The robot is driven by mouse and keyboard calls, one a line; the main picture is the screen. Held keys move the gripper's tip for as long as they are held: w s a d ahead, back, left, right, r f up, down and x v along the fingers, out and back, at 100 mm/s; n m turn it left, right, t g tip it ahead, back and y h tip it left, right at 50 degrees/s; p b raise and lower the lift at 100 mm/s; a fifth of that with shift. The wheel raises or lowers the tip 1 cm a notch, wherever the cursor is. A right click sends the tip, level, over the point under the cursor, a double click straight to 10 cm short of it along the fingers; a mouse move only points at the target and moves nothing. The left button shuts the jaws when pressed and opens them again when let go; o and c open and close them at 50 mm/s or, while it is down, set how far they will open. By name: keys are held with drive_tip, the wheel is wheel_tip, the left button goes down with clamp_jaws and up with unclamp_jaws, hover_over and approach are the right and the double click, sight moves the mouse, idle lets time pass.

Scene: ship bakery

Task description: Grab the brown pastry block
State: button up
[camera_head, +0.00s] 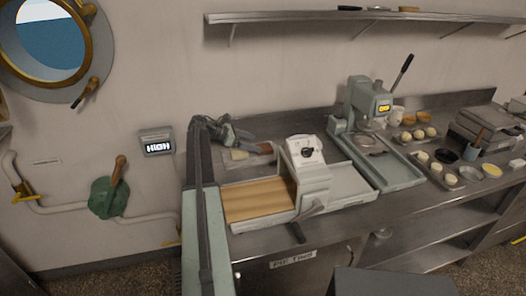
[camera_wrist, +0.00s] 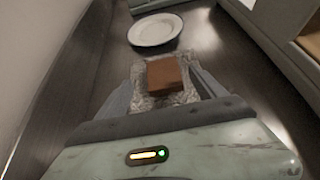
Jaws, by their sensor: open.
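The brown pastry block (camera_wrist: 165,75) lies on a crinkled, silvery wrapper or sheet (camera_wrist: 148,98) on the dark metal counter in the wrist view. My gripper (camera_wrist: 163,84) is open, with one finger on each side of the block and wrapper. I cannot tell whether the fingers touch them.
A white plate (camera_wrist: 155,29) lies beyond the block. A pale wall runs along the left of the wrist view. In the head view a white machine with a wooden board (camera_head: 260,200) stands in front of my gripper, and a green press (camera_head: 365,100) stands to the right.

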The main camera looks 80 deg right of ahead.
sight(266, 148)
drive_tip(key=x, duration=0.1)
drive_tip(key=b+x, duration=0.1)
drive_tip(key=x, duration=0.1)
drive_tip(key=b+x, duration=0.1)
drive_tip(key=shift+s+a+f, duration=0.1)
drive_tip(key=shift+a+f, duration=0.1)
drive_tip(key=shift+f, duration=0.35)
drive_tip(key=shift+s+d, duration=0.1)
drive_tip(key=shift+s, duration=0.05)
drive_tip(key=shift+r, duration=0.15)
drive_tip(key=c, duration=1.5)
wheel_tip(266, 148, up, 10)
drive_tip(key=p, duration=1)
